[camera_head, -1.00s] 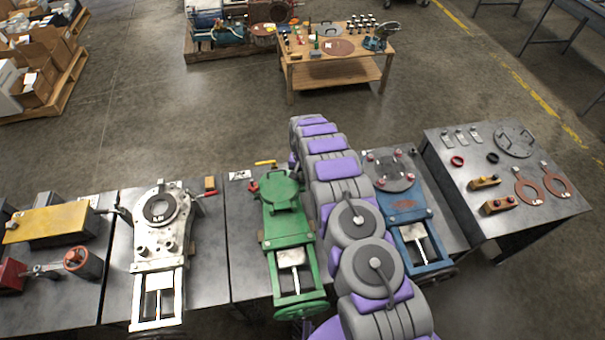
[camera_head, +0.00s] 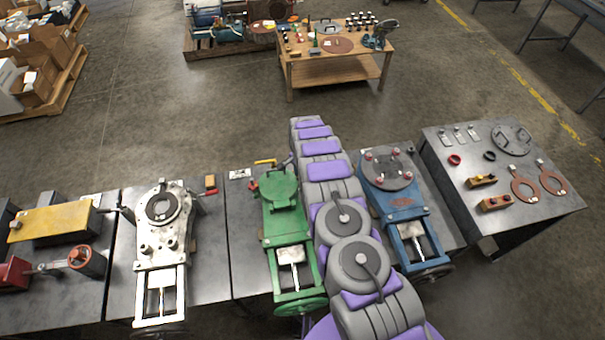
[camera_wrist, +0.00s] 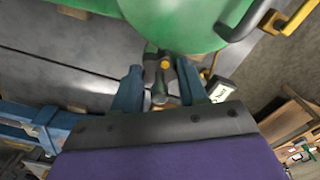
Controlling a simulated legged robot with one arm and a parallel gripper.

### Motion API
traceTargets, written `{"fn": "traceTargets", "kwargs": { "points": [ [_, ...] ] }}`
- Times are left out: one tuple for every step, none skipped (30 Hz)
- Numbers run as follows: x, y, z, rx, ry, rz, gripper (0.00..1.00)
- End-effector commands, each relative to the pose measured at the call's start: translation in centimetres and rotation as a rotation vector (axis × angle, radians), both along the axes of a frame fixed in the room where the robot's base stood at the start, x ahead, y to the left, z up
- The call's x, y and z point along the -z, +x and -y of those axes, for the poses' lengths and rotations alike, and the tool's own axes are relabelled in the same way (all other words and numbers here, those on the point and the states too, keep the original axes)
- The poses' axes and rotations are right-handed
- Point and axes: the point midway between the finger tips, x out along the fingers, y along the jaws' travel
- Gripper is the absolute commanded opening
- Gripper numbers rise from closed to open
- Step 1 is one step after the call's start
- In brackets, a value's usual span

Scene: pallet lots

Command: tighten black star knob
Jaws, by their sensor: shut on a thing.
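In the wrist view, the two blue fingers of my gripper (camera_wrist: 160,78) stand on either side of a small dark knob (camera_wrist: 164,62) with an orange centre, and are shut on it. The knob sits at the edge of a green round plate (camera_wrist: 175,22). The exact finger contact is partly hidden. In the head view, the green machine (camera_head: 290,232) with its round top plate stands left of my arm. My arm hides the knob and gripper there.
The white machine (camera_head: 160,235) stands left and the blue machine (camera_head: 405,215) right of my arm. A dark table (camera_head: 478,215) with rings and small parts is at far right. A yellow handle (camera_wrist: 300,18) lies near the green plate. Open floor lies behind the benches.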

Motion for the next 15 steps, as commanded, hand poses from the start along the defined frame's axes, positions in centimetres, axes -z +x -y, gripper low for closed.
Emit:
{"fn": "traceTargets", "kwargs": {
  "points": [
    [0.05, -0.15, -0.26, 0.003, 0.002, -0.002, 0.12],
    [0.06, -0.15, -0.26, 0.005, 0.001, -0.003, 0.12],
    [0.05, -0.15, -0.26, 0.007, 0.002, -0.002, 0.12],
    [0.06, -0.16, -0.27, 0.008, 0.002, -0.002, 0.12],
    [0.06, -0.16, -0.27, 0.009, 0.002, -0.002, 0.12],
    [0.05, -0.15, -0.28, 0.009, 0.002, -0.002, 0.12],
    [0.05, -0.15, -0.28, 0.009, 0.002, -0.002, 0.12],
    [0.05, -0.15, -0.28, 0.009, 0.002, -0.002, 0.12],
    [0.05, -0.15, -0.29, 0.009, 0.002, -0.002, 0.12],
    [0.05, -0.15, -0.29, 0.008, 0.002, -0.002, 0.12],
    [0.04, -0.15, -0.29, 0.008, 0.002, -0.002, 0.12],
    [0.04, -0.15, -0.30, 0.008, 0.002, -0.002, 0.12],
    [0.05, -0.16, -0.30, 0.008, 0.002, -0.002, 0.12],
    [0.04, -0.16, -0.30, 0.008, 0.002, -0.002, 0.43],
    [0.04, -0.15, -0.30, 0.008, 0.002, -0.002, 0.47]
  ]
}}
